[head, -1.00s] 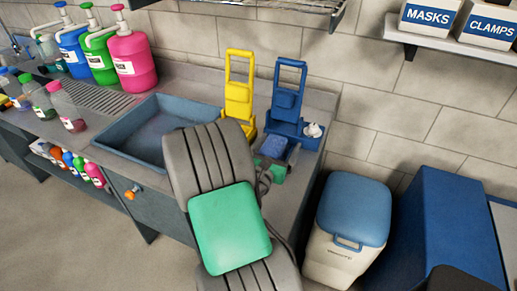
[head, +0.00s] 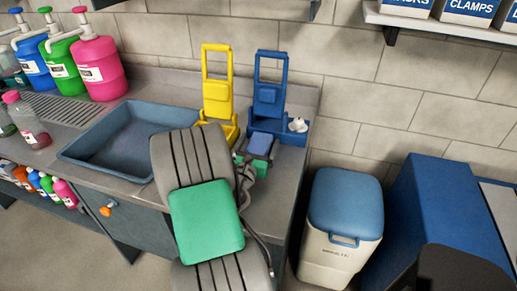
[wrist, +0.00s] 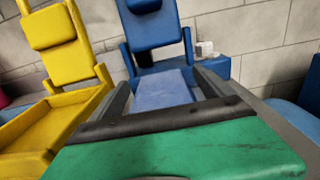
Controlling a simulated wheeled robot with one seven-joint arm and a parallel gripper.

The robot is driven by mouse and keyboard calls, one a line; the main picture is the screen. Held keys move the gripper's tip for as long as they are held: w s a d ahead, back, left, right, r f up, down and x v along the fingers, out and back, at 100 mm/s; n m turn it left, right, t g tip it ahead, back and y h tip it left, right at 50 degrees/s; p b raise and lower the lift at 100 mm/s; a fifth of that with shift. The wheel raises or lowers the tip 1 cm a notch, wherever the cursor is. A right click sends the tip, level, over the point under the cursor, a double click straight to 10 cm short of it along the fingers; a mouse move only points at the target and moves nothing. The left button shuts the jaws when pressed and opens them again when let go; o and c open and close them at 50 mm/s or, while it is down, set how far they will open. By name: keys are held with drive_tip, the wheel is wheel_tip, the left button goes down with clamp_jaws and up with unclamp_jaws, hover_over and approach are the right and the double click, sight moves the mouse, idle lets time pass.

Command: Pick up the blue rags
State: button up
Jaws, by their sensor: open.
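The blue rags (head: 260,143) look like a small flat pale-blue stack on the counter (head: 270,205), in front of the blue upright holder (head: 268,100). In the wrist view the blue rags (wrist: 162,90) lie ahead, framed between the two dark fingers of my gripper (wrist: 160,72). My gripper is open. In the head view it is mostly hidden behind my arm, close to the rags. I cannot tell whether the fingers touch them. A small green piece (head: 259,166) shows just below the rags.
A yellow upright holder (head: 217,100) stands left of the blue one. A grey-blue sink basin (head: 100,165) is to the left, with pump jugs (head: 98,68) behind. A blue-lidded white bin (head: 340,235) and a blue box (head: 440,215) stand right of the counter. Tiled wall is behind.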

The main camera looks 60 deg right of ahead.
drive_tip(key=shift+w+d, duration=0.1)
drive_tip(key=shift+d, duration=0.7)
drive_tip(key=c, duration=1.8)
